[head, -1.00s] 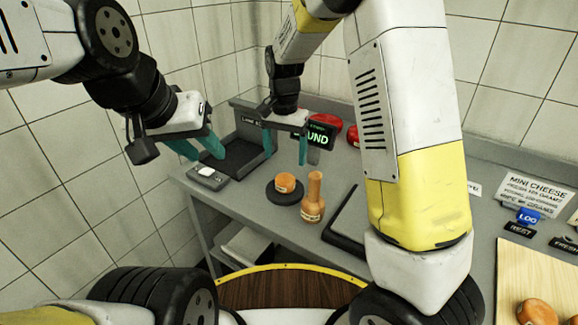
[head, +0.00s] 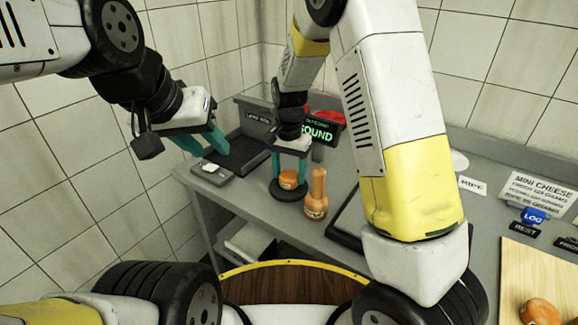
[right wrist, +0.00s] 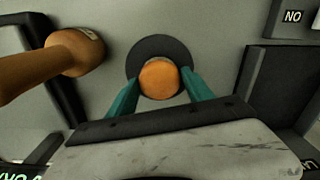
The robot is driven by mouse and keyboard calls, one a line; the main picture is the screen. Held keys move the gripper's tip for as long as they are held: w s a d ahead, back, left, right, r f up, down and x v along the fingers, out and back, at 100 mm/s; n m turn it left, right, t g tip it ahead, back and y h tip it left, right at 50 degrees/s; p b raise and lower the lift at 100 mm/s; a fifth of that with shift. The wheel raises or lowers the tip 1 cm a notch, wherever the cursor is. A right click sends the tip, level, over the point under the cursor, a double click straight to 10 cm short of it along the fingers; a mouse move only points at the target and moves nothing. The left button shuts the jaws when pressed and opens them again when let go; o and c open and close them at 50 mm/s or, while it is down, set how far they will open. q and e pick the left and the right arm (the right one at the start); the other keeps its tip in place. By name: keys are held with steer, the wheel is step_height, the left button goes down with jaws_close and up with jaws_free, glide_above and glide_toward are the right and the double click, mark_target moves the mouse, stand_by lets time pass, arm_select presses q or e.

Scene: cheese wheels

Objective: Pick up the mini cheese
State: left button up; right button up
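The mini cheese (head: 288,180) is a small orange wheel on a round black pad (head: 289,194) on the grey counter. In the right wrist view the cheese (right wrist: 160,79) lies between the tips of my right gripper (right wrist: 154,88), one teal finger on each side. The fingers are spread around it; contact is hard to make out. In the head view my right gripper (head: 289,170) points down over the pad. My left gripper (head: 206,148) is open and empty in the air, left of the counter's scale area.
An orange-brown bottle-shaped thing (head: 316,196) stands close beside the pad, also in the right wrist view (right wrist: 75,52). A black tray (head: 238,155) and a small grey device (head: 212,172) lie to the left. A wooden board (head: 530,270) is at the right.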

steer(key=c, duration=1.1)
steer(key=shift+r, duration=0.1)
